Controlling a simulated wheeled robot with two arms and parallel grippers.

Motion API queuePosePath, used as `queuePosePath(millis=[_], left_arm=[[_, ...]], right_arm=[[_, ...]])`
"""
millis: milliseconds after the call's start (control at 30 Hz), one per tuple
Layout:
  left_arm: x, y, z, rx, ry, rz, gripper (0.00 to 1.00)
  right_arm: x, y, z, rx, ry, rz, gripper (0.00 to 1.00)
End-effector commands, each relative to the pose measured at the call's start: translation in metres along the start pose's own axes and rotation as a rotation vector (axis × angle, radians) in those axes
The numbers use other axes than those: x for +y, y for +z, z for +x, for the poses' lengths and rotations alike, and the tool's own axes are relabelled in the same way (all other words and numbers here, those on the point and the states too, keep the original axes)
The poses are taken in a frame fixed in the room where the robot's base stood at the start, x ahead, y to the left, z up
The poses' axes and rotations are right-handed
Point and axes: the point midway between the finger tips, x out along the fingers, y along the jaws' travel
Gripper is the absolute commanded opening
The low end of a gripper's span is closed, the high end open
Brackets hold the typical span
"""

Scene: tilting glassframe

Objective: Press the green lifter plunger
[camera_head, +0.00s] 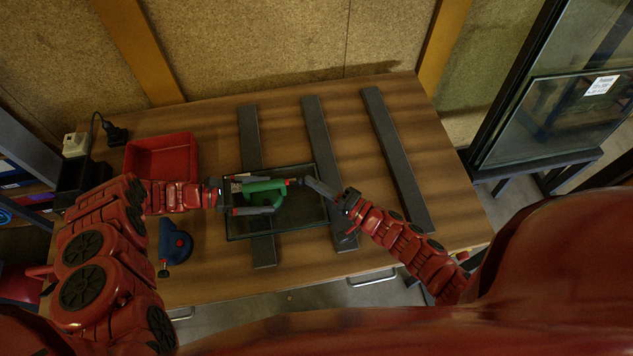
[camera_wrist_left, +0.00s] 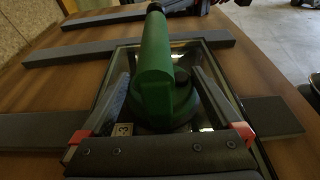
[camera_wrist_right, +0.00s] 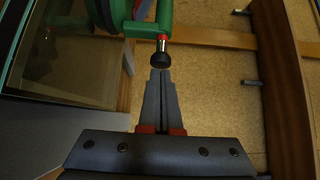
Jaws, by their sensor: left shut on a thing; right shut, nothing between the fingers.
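The green lifter (camera_head: 266,187) rests on a dark-framed glass pane (camera_head: 240,229) lying across the grey bars. My left gripper (camera_head: 272,195) is shut on the lifter, with a finger on either side of its green body (camera_wrist_left: 156,80) in the left wrist view. The plunger (camera_wrist_right: 161,57) sticks out from the lifter's end, with a red ring, a metal stem and a black knob. My right gripper (camera_wrist_right: 160,74) is shut and empty. Its fingertips point at the knob and are very close to it; I cannot tell whether they touch.
Several grey bars (camera_head: 395,160) lie across the wooden table (camera_head: 450,205). A red tray (camera_head: 160,157) and a blue tool (camera_head: 174,243) sit at the left. A glass panel on a rack (camera_head: 540,125) stands off the table's right side.

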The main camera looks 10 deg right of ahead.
Motion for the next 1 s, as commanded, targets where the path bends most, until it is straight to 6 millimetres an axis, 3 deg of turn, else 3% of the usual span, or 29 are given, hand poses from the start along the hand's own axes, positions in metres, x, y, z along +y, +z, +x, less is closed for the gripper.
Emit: queuePosePath(millis=[300, 667, 867, 933, 1000], left_arm=[[0.000, 0.000, 0.000, 0.001, 0.000, 0.000, 0.67], [-0.001, -0.001, 0.001, 0.001, -0.001, 0.000, 0.67], [-0.001, -0.001, 0.001, 0.001, -0.001, -0.001, 0.67], [-0.001, -0.001, 0.001, 0.001, -0.001, -0.001, 0.67], [-0.001, -0.001, 0.001, 0.001, -0.001, -0.001, 0.67]], right_arm=[[0.000, 0.024, 0.023, -0.002, 0.000, -0.001, 0.00], [0.000, 0.022, 0.021, -0.002, 0.000, -0.002, 0.00], [0.001, 0.003, 0.002, -0.001, 0.002, -0.002, 0.00], [0.002, -0.009, -0.011, 0.003, 0.005, -0.003, 0.00], [0.002, -0.007, -0.029, 0.002, 0.003, -0.001, 0.00]])
